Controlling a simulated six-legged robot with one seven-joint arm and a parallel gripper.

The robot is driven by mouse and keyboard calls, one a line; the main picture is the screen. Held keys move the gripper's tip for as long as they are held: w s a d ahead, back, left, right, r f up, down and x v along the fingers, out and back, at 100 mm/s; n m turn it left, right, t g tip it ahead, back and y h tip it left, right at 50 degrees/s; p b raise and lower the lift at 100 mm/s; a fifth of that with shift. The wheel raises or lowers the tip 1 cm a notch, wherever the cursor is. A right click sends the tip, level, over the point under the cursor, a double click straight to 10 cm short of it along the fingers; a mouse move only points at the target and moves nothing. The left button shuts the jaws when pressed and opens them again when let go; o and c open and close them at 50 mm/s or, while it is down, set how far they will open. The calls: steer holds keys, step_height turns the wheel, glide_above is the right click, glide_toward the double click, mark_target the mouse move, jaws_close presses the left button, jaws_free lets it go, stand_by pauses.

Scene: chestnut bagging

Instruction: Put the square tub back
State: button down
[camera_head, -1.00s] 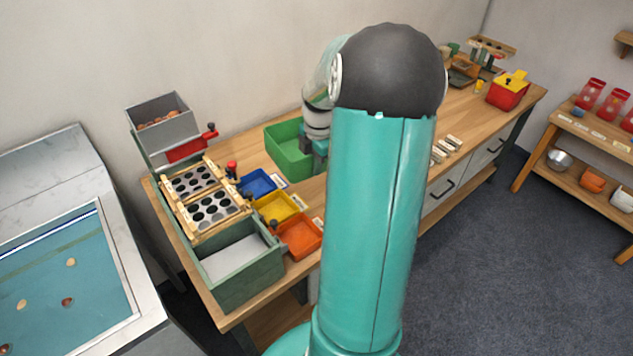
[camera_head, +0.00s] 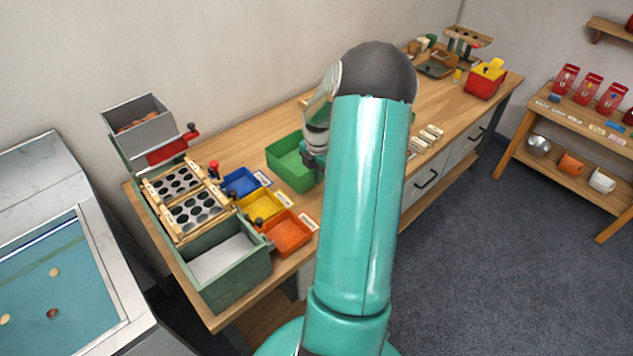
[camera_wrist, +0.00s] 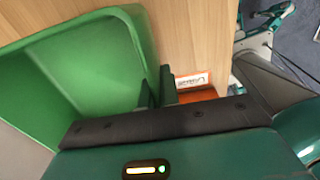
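The green square tub (camera_head: 283,173) is over the back-middle of the wooden bench, partly hidden by my arm. I cannot tell how far the tub is above the bench.
Blue (camera_head: 241,182), yellow (camera_head: 260,206) and orange (camera_head: 287,234) trays stand left of my arm, beside a holed board (camera_head: 190,200) and a dark green box (camera_head: 240,280). A red bin (camera_head: 484,84) stands at the far right end. Bare bench (camera_head: 235,120) lies behind the tub.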

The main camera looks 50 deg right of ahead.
steer(key=f, duration=0.1)
steer(key=w+d+f, duration=0.2)
steer(key=shift+f, duration=0.15)
steer(key=shift+d+f, duration=0.15)
steer(key=shift+f, duration=1.5)
steer(key=shift+f, duration=0.1)
steer(key=c, duration=1.6)
jaws_free()
steer(key=shift+c, duration=0.2)
